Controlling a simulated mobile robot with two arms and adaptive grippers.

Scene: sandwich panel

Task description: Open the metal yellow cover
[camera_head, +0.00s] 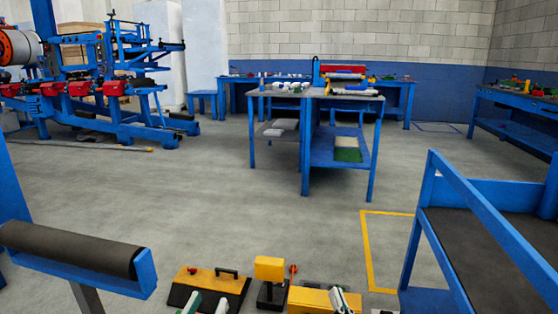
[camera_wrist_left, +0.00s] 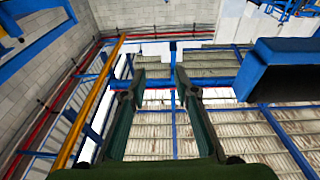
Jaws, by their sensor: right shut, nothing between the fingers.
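A yellow cover (camera_head: 208,278) with a black handle and a red knob shows at the bottom of the head view, on a dark base. It looks closed. My left gripper (camera_head: 206,304) is in front of its lower edge, with fingers apart and empty. The left wrist view shows its two fingers (camera_wrist_left: 152,85) spread, pointing toward the roof with nothing between them. My right gripper (camera_head: 341,298) is further right, shut and empty, over or in front of a low yellow box (camera_head: 308,299). I cannot tell if it touches the box. The lower parts are cut off.
A yellow block on a black stand (camera_head: 270,268) and a red knob (camera_head: 293,269) stand between the grippers. A blue roller frame (camera_head: 80,245) is at the left, and a blue cart (camera_head: 490,245) at the right. The floor ahead is clear up to the blue workbench (camera_head: 340,150).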

